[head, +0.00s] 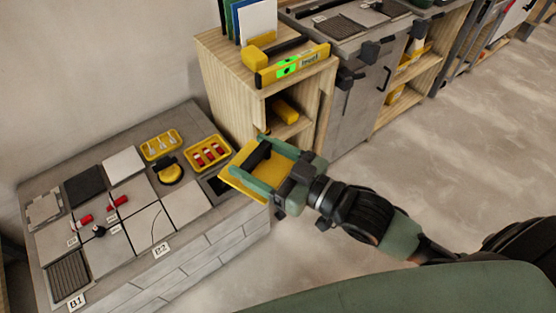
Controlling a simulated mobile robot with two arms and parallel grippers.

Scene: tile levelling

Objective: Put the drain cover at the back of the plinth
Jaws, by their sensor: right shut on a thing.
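The plinth (195,262) is a low grey tiled block at the left, with labels B1 and B2 on its front edge. A dark slatted grille that looks like the drain cover (68,274) lies at its front left corner by the B1 label. My right gripper (262,166) is shut on a yellow flat tool with a dark handle (243,183), perhaps a float. It holds this over the plinth's right end, partly hiding a dark recess (214,184). My left gripper is not in view.
On the plinth are pale tiles, a dark tile (85,186), red-handled pieces, a yellow suction-cup-like tool (171,172) and two yellow trays (208,152). A wooden shelf unit (222,68) with a yellow level (293,64) stands behind. Open floor lies at the right.

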